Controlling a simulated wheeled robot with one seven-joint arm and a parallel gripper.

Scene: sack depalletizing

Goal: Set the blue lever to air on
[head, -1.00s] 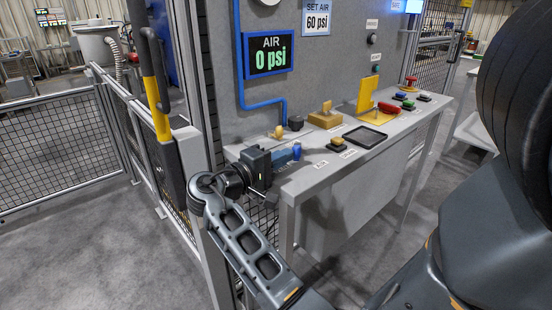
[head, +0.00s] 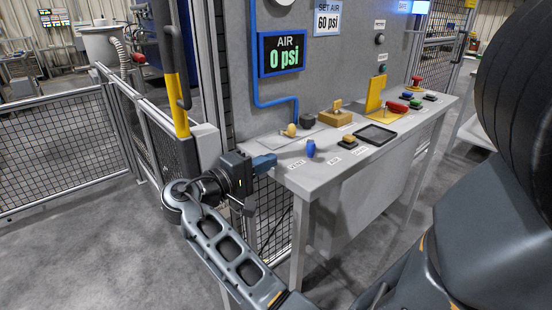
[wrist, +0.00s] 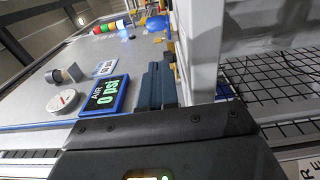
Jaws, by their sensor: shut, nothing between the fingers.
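The blue lever (head: 310,148) stands as a small upright blue knob at the near left part of the grey bench, behind small labels, one reading VENT (head: 297,164). A blue shape, probably the lever's knob, shows at the top of the wrist view (wrist: 155,23). My gripper (head: 266,163) is shut and empty at the bench's left end, left of the lever and apart from it. Its blue-grey fingers also show in the wrist view (wrist: 157,85). The air display (head: 281,53) reads 0 psi.
A yellow knob (head: 290,130) and a yellow block with a knob (head: 336,115) stand behind the lever. A black-and-yellow button (head: 348,141) and a dark tray (head: 375,135) lie to its right. A mesh fence (head: 65,145) stands at left.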

